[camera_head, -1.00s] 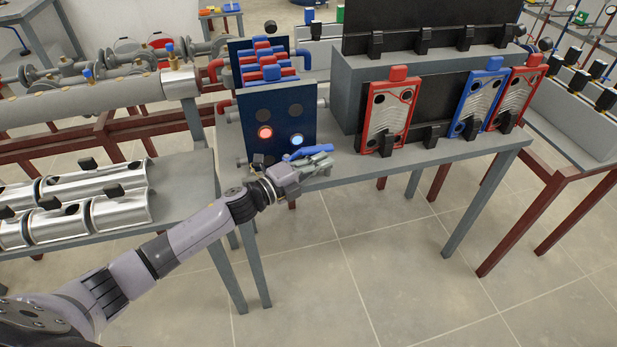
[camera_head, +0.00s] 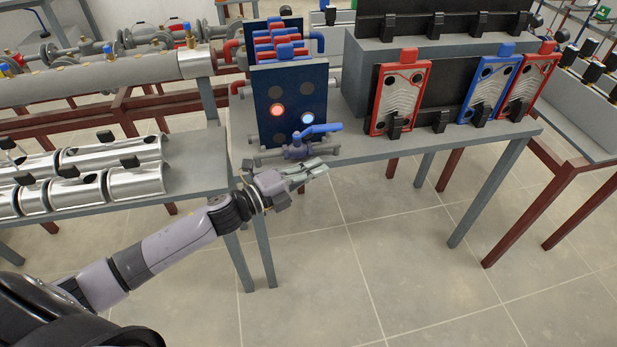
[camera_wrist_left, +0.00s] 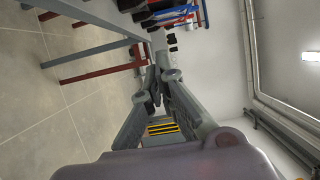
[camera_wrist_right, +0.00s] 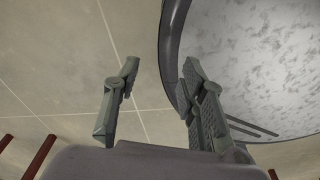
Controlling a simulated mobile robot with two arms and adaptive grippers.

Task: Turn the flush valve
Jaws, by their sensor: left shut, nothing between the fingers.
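The flush valve (camera_head: 298,148) sits at the front edge of the grey table, below the dark blue end plate of the exchanger (camera_head: 290,95). Its blue lever handle (camera_head: 320,130) points to the right, roughly along the table edge. My left gripper (camera_head: 318,167) is in front of and below the valve, apart from it, with its fingers pointing right. It is shut and empty; the left wrist view shows its fingers close together (camera_wrist_left: 155,85). My right gripper is out of the head view; in the right wrist view its fingers (camera_wrist_right: 160,75) are spread apart with nothing between them.
Red and blue framed plates (camera_head: 400,97) stand on the table (camera_head: 440,142) to the right. Metal cylinders (camera_head: 110,165) lie on a bench to the left. The floor in front of the table is clear. A round grey-rimmed surface (camera_wrist_right: 172,45) lies beside my right gripper.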

